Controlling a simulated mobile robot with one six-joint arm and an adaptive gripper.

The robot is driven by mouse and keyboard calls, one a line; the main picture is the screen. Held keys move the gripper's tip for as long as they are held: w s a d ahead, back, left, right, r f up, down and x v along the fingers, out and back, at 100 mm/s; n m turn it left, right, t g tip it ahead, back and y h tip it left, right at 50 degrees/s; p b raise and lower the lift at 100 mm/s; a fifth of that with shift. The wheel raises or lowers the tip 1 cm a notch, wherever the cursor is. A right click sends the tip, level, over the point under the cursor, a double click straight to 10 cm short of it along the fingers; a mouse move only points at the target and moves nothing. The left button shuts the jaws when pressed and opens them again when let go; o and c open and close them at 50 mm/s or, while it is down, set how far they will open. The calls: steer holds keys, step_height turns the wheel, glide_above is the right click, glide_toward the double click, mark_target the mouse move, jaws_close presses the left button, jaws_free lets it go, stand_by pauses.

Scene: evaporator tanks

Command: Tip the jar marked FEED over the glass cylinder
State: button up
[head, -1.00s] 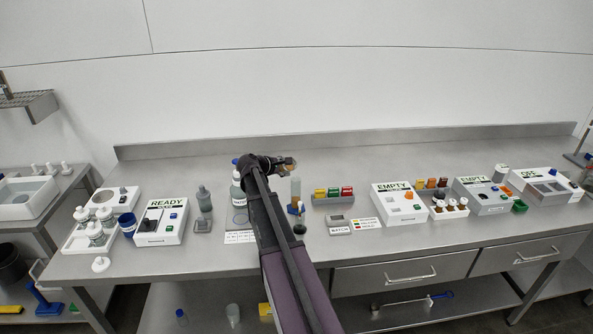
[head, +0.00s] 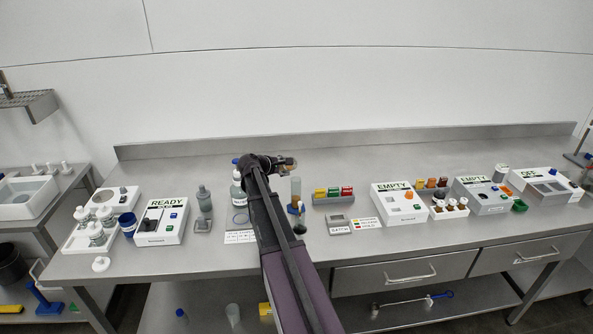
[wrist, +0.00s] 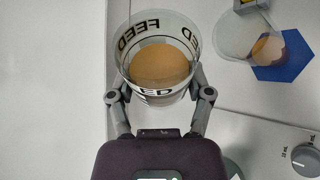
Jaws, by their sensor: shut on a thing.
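My gripper (wrist: 159,100) is shut on the jar marked FEED (wrist: 158,97), with one finger on each side of it. The jar is clear with black lettering, and the wrist view looks down into its open mouth at tan liquid. The glass cylinder (wrist: 245,38) is to the right of the jar, apart from it, on a blue hexagonal base (wrist: 283,62). Tan liquid shows inside the cylinder. In the head view the cylinder (head: 296,188) stands upright on the bench just right of my gripper (head: 289,165); the jar is small and partly hidden there.
A rack of coloured blocks (head: 333,197) stands right of the cylinder, with a grey balance (head: 339,221) in front. A capped bottle (head: 238,190) stands left of my arm. The READY box (head: 162,222) is farther left. The bench behind is clear.

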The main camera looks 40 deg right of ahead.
steer(key=shift+s+r+m+t+h, duration=0.1)
steer(key=shift+r+m+t+h, duration=0.2)
steer(key=shift+r+m+t, duration=1.05)
stand_by(6.7)
